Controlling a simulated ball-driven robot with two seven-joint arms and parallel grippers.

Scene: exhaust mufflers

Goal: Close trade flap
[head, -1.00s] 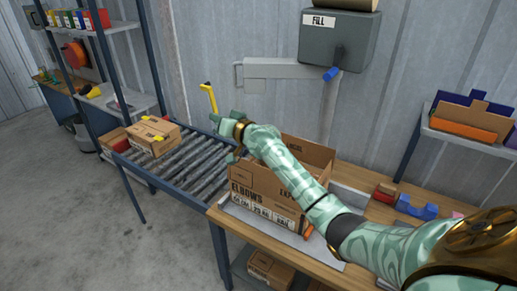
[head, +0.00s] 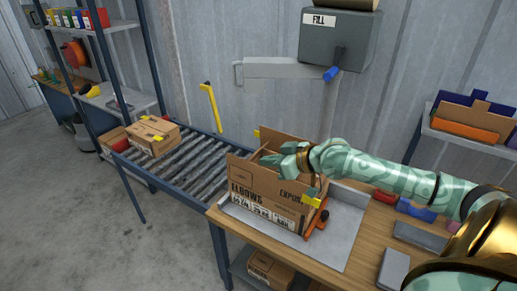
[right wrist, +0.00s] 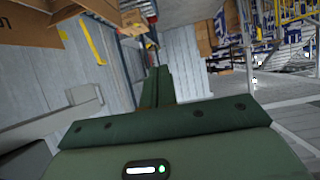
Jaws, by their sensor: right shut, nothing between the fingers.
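The cardboard box (head: 262,203) marked ELBOWS and EXPORT stands on the metal plate of the bench in the head view. A back flap (head: 284,144) stands up, and the left end panel also rises. My right gripper (head: 268,161) is shut and empty. It is over the top of the box, its fingers pointing left, and it hides part of the opening. I cannot tell whether it touches a flap. In the right wrist view its dark green fingers (right wrist: 157,88) lie together, with cardboard at the upper left. My left gripper is not in view.
A roller conveyor (head: 190,162) with a closed carton (head: 153,136) runs to the left. A grey FILL machine (head: 341,36) hangs behind the box. An orange tool (head: 318,222) is at the box's right front corner. Grey blocks (head: 420,236) lie on the bench at right.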

